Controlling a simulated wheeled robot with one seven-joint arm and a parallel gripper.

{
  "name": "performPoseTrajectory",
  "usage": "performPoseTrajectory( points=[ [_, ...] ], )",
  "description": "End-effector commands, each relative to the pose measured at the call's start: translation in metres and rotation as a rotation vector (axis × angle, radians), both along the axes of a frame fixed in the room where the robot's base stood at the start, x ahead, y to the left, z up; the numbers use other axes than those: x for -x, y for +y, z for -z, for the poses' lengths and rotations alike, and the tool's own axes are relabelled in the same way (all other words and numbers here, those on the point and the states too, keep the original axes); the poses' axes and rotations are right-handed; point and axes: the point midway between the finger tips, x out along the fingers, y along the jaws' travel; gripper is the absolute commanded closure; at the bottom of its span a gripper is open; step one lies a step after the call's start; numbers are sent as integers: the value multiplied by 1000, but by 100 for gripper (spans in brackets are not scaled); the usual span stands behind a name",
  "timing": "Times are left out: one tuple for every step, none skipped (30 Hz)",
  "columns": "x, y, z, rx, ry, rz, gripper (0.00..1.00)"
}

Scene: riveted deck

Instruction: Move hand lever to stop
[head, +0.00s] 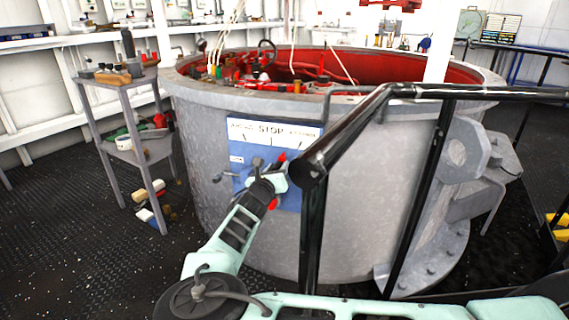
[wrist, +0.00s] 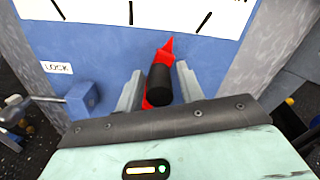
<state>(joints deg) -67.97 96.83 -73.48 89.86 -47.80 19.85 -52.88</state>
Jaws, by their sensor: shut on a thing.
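The hand lever is red with a black cylindrical grip (wrist: 160,84). It stands on a blue panel (wrist: 105,45) with a white scale. My gripper (wrist: 159,90) is shut on the black grip, one grey finger on each side. The lever's red pointed end (wrist: 167,47) points up and slightly right in the wrist view. It lies between the middle and right tick marks there. In the head view, the scale (head: 272,132) reads STOP at its middle. My gripper (head: 272,178) covers much of the lever, but red parts (head: 281,158) show beside it.
A blue block with a rod (wrist: 80,100) sits left of the lever by a LOCK label (wrist: 57,68). A black handrail (head: 335,140) passes close to my gripper's right. The panel is on a large grey drum (head: 200,140). A cluttered side table (head: 122,80) stands left.

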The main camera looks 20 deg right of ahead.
Motion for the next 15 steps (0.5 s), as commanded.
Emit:
performPoseTrajectory(
  points=[
    [-5, 8, -8, 31, 31, -7, 100],
    [-8, 11, -9, 52, 44, -6, 100],
    [-11, 16, -9, 82, 66, -7, 100],
    [-14, 20, -9, 102, 81, -8, 100],
    [-16, 23, -8, 122, 95, -8, 100],
    [-19, 27, -6, 146, 111, -7, 100],
    [-20, 30, -6, 161, 119, -8, 100],
    [-22, 32, -5, 174, 128, -8, 100],
    [-23, 34, -5, 188, 137, -8, 100],
    [-24, 35, -5, 195, 141, -7, 100],
    [-24, 36, -5, 201, 145, -7, 100],
    [-24, 37, -4, 206, 148, -7, 100],
    [-24, 37, -4, 208, 150, -7, 100],
    [-25, 37, -4, 209, 150, -7, 100],
    [-24, 37, -4, 209, 149, -8, 100]
  ],
)
